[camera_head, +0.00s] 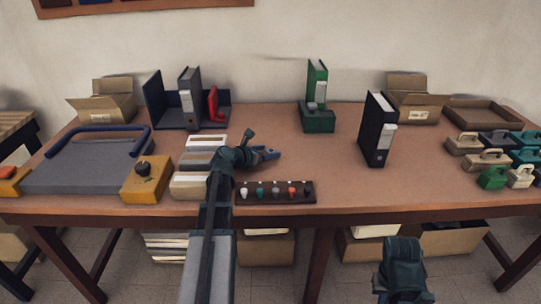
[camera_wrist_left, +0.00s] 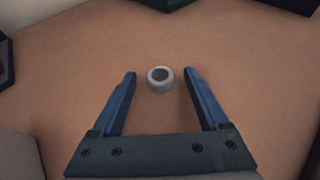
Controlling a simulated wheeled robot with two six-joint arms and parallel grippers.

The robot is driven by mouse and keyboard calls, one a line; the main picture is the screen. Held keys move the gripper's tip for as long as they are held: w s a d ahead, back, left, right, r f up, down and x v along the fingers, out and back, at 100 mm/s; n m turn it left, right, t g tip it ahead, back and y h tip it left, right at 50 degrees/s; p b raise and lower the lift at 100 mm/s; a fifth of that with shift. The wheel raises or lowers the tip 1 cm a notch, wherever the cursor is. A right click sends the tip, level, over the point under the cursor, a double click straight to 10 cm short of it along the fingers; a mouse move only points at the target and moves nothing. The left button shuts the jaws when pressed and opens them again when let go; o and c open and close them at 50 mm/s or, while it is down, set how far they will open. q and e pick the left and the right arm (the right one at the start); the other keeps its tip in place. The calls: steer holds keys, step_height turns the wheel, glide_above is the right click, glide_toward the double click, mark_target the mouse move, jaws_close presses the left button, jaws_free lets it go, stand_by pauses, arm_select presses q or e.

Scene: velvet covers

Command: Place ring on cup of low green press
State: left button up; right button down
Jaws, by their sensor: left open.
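A small pale ring (camera_wrist_left: 160,87) lies on the brown table top in the left wrist view, between and slightly beyond my left fingertips, touching neither. My left gripper (camera_head: 272,153) is open and empty, low over the middle of the table; it also shows in the left wrist view (camera_wrist_left: 160,75). I cannot make out the ring in the head view. The low green press (camera_head: 317,122) stands behind and right of the gripper, with a small grey cup-like part (camera_head: 312,106) on top. Part of my right arm shows at the bottom right, but its fingers do not.
A green binder (camera_head: 317,78) stands behind the press, a black binder (camera_head: 376,130) to its right. A dark strip with coloured knobs (camera_head: 275,199) lies at the front edge. Pale boxes (camera_head: 190,185) are left of my wrist. The table between gripper and press looks clear.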

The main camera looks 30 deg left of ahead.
arm_select(q)
jaws_close()
stand_by(0.3)
steer(key=shift+r, duration=0.1)
